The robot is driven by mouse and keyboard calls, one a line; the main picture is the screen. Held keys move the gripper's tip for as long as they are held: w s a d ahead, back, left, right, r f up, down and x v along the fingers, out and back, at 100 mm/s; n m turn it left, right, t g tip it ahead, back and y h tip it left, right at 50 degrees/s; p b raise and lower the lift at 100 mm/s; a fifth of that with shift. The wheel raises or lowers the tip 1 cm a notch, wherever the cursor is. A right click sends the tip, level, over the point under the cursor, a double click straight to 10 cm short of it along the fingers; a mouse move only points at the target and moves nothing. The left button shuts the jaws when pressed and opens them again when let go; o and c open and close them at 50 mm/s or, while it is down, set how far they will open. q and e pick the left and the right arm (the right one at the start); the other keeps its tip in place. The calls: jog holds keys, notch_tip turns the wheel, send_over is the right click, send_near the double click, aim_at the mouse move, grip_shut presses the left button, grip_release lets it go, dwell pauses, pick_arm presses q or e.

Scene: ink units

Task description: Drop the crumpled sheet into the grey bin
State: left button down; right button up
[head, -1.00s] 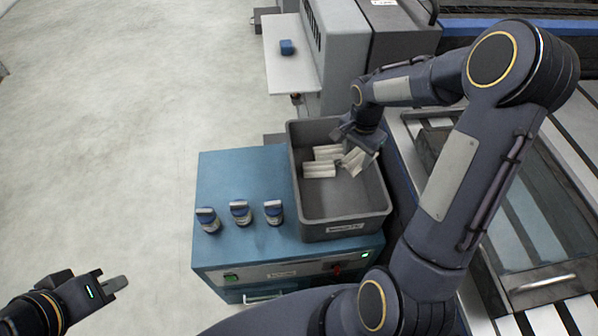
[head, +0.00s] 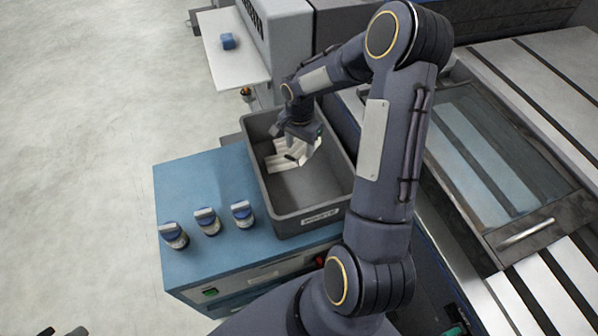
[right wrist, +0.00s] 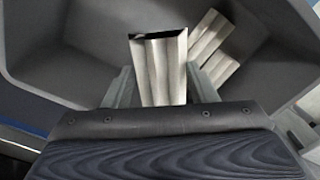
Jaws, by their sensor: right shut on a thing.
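The grey bin (head: 318,188), with a label on its front, stands on the right part of a blue cabinet. Only tips of my left gripper (head: 62,331) show at the bottom left edge, too little to judge.
Three small bottles (head: 207,222) stand on the cabinet top (head: 195,185) left of the bin. Grey machinery (head: 490,150) stands to the right. The floor at left is clear.

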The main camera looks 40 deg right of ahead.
jog(key=shift+f, duration=0.15)
jog(key=o, duration=1)
jog(key=shift+o, duration=0.2)
notch_tip(320, 180, up, 7)
jog(key=shift+r, duration=0.45)
